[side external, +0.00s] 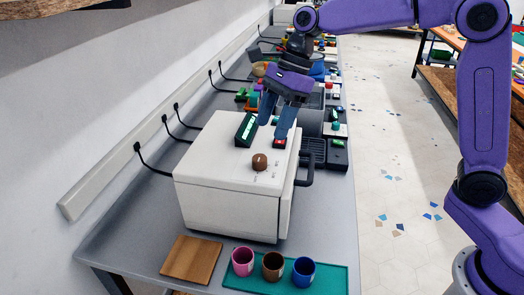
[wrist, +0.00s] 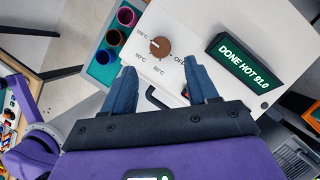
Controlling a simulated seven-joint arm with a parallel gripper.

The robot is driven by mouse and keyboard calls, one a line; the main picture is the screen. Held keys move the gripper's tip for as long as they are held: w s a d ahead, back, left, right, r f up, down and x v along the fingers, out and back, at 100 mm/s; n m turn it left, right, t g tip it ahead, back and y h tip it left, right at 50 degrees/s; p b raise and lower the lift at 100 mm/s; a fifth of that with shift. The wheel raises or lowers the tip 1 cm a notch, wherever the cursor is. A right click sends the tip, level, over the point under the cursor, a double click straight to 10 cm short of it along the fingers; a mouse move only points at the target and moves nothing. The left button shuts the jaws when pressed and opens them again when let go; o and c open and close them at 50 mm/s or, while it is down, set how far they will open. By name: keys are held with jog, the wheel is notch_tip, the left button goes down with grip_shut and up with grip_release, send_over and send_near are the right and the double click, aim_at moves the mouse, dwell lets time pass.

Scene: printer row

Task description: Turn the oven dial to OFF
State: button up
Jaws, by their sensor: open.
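The oven (side external: 225,190) is a white box on the bench. Its brown dial (side external: 260,162) is on the top face; the dial shows in the wrist view (wrist: 160,48) with labels 100°C, 90°C, 80°C and OFF around it. A pale mark on the dial points left, toward the 100°C and 90°C side, away from OFF. The oven's display (wrist: 243,64) reads DONE HOT 91.0. My gripper (side external: 273,130) is open and empty above the oven top, behind the dial. In the wrist view its blue fingertips (wrist: 163,70) lie either side of the dial's near side, not touching it.
A dark handle (side external: 305,170) juts from the oven's right side. A wooden board (side external: 192,259) and a teal tray (side external: 328,277) with pink, brown and blue cups lie in front. More devices line the bench behind. The floor at right is clear.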

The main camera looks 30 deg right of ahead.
aim_at(260, 157)
jog(key=x, duration=0.7)
jog(key=shift+a+f, duration=0.1)
jog(key=shift+f, duration=0.25)
jog(key=c, duration=1)
